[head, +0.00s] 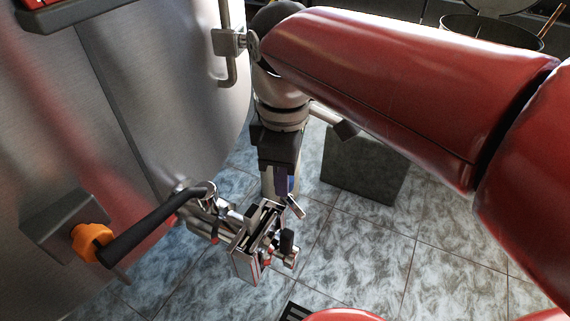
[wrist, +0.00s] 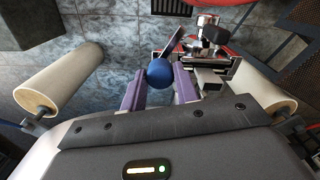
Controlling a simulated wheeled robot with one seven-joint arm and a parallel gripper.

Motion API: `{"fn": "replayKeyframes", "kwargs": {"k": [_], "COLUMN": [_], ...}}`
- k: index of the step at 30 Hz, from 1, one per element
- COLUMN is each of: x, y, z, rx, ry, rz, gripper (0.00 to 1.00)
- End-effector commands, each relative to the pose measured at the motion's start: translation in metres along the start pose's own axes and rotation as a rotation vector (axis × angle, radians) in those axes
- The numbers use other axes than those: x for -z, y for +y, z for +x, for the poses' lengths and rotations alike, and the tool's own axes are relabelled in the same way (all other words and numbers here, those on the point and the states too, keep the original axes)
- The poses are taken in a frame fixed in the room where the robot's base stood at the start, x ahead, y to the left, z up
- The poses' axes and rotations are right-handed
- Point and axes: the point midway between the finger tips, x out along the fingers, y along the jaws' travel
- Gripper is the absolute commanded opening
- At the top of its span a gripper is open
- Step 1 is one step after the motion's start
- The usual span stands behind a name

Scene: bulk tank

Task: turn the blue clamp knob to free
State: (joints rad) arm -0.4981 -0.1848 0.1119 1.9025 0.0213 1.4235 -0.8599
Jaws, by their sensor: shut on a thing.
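The blue clamp knob (wrist: 159,74) is a round ball in the wrist view, between the two purple fingers of my gripper (wrist: 159,71). The fingers are shut on it, one on each side. A metal clamp body (wrist: 208,62) with bright fittings lies just beyond and to the right of the knob. In the head view my gripper (head: 280,182) points down behind the metal clamp and valve assembly (head: 256,238). The knob is mostly hidden there by the fingers and the clamp.
The curved steel tank wall (head: 160,90) fills the left. A grey block (head: 365,165) stands on the tiled floor to the right. The floor in front is mostly clear.

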Motion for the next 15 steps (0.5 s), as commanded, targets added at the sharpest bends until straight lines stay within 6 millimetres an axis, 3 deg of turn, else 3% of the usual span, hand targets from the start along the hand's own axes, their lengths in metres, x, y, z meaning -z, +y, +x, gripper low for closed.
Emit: {"fn": "replayKeyframes", "kwargs": {"k": [15], "x": [0.0004], "y": [-0.0014], "z": [-0.0012], "rx": [0.002], "ry": [0.000], "rz": [-0.400], "gripper": [0.07]}}
